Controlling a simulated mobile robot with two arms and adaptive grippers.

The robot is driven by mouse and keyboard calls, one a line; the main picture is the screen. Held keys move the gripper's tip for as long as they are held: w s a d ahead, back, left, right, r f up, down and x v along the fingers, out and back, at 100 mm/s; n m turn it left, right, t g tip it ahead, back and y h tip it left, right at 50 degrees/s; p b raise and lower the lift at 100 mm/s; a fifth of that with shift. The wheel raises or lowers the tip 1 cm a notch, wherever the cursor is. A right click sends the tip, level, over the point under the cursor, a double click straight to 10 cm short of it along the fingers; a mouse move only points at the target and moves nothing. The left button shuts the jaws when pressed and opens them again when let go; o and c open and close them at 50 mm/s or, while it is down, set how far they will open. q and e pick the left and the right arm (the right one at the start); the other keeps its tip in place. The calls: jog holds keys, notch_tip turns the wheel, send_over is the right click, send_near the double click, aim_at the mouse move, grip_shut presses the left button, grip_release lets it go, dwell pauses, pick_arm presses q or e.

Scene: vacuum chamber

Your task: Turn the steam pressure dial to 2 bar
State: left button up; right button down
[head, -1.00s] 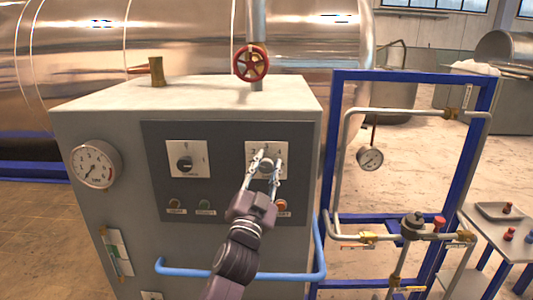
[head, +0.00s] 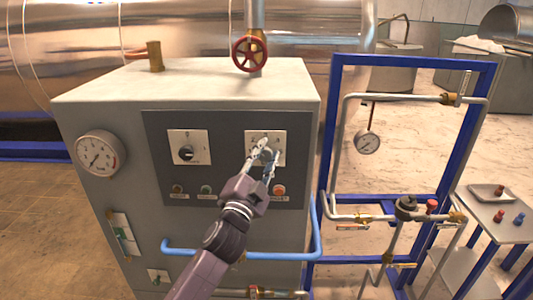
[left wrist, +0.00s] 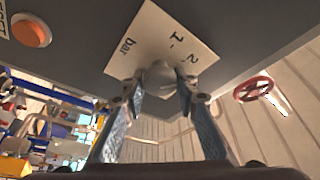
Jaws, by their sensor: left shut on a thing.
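The steam pressure dial is a grey knob (left wrist: 160,76) on a square white plate (head: 278,138) at the right of the dark control panel. In the left wrist view the plate (left wrist: 150,40) shows the marks 1 and 2 and the word bar. My left gripper (head: 266,154) is shut on the knob, one finger on each side. In the left wrist view its fingertips (left wrist: 160,88) also meet the knob. The fingers hide part of the knob, and I cannot tell which mark it points to. My right gripper is not in view.
A second dial (head: 187,153) sits left on the panel, with small lamps and an orange button (head: 279,190) below. A pressure gauge (head: 100,154) is on the cabinet's left. A red handwheel (head: 249,54) stands above. A blue rail (head: 240,250) crosses below; a blue pipe frame (head: 333,120) stands right.

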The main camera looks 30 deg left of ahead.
pick_arm(q)
jog(key=o, duration=1.1)
jog(key=shift+w+a, duration=0.1)
jog(key=shift+a, duration=0.05)
jog(key=shift+o, duration=0.2)
jog(key=shift+s+f, duration=0.15)
jog(key=shift+s, duration=0.2)
jog(key=v, duration=1.1)
jog(key=shift+s+f, duration=0.1)
